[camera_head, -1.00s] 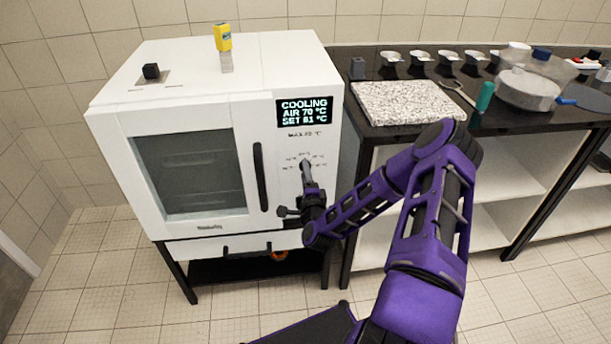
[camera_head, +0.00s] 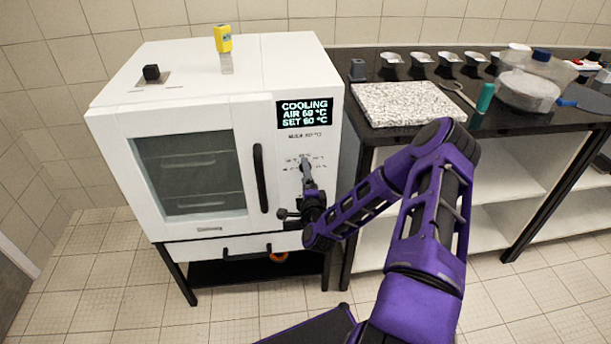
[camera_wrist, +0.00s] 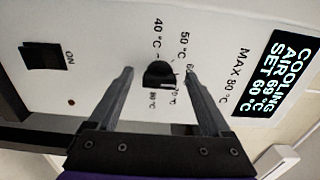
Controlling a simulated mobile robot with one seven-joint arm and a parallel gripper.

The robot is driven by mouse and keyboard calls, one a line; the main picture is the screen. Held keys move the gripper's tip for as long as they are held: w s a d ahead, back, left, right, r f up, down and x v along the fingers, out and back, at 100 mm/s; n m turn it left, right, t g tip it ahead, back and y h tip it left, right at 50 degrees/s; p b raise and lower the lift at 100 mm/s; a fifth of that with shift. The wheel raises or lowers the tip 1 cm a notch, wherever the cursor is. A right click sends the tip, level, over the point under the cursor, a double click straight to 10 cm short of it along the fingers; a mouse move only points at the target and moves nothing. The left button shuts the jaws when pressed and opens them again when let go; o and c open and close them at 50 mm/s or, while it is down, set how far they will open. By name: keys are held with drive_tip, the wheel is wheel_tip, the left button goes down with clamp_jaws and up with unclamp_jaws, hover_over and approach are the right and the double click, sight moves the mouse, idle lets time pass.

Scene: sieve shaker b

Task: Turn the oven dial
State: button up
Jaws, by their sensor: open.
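The white oven (camera_head: 185,110) stands on a black frame at the left, its glass door closed. Its display (camera_head: 304,112) reads COOLING, AIR about 69 °C, SET 60 °C; it also shows in the wrist view (camera_wrist: 279,76). The black dial (camera_wrist: 159,76) sits on the front panel, ringed by temperature marks including 40 and 50 °C. My gripper (camera_wrist: 159,73) is open, with one finger on either side of the dial and gaps visible. In the head view my gripper (camera_head: 307,172) is at the panel and largely covers the dial.
A black ON switch (camera_wrist: 45,56) is on the panel. The door handle (camera_head: 260,178) is left of my gripper. A yellow item (camera_head: 223,38) stands on the oven top. A dark counter (camera_head: 350,95) with a speckled slab (camera_head: 408,102) is at the right.

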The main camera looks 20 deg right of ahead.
drive_tip(key=shift+s, duration=0.15)
drive_tip(key=v, duration=1.7)
drive_tip(key=shift+s+r, duration=0.1)
